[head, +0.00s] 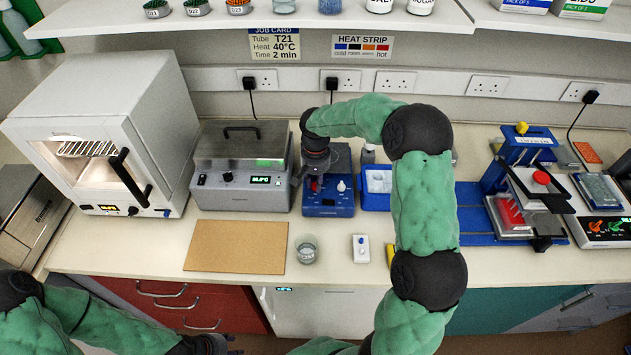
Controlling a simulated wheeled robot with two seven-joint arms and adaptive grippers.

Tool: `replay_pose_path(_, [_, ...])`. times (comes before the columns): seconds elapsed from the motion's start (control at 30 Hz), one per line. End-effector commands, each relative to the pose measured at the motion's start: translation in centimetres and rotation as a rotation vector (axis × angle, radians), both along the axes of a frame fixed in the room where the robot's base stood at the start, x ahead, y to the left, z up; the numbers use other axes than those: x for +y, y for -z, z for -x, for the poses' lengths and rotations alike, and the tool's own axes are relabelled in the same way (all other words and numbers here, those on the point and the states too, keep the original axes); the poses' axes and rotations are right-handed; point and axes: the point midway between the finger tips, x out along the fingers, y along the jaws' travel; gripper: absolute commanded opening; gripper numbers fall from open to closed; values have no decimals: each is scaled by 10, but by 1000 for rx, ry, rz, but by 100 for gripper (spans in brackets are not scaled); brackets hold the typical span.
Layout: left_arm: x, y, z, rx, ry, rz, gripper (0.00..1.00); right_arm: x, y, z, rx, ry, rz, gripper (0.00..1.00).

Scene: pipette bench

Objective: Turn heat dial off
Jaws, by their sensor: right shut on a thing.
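The blue heater unit (330,208) stands at the middle of the bench, with a white knob (341,186) at the right of its sloped front. A small red part (315,186) shows at the left of that front, partly covered by my gripper; it looks like the heat dial. My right gripper (305,181) comes down from above at the unit's left side and is shut on this dial, though its fingertips are largely hidden. My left gripper (222,345) is low at the bottom edge, away from the bench top, and its fingers are too small and cut off to read.
A grey water bath (240,190) stands close left of the heater, and a blue tray (376,200) close right. A glass beaker (307,250), a white switch box (361,248) and a cork mat (235,247) lie in front. A blue press (515,160) stands further right.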

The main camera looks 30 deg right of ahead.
Motion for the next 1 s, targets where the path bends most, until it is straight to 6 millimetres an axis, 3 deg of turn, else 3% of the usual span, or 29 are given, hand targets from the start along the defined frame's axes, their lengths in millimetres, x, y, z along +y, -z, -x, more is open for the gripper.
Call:
replay_pose_path(0.47, [0, -8, 0, 0, 0, 0, 40, 0, -1, 0, 0, -146, 1, 0])
replay_pose_path(1.0, [0, -31, 0, 0, 0, 0, 40, 0, -2, 0, 1, -641, -1, 0])
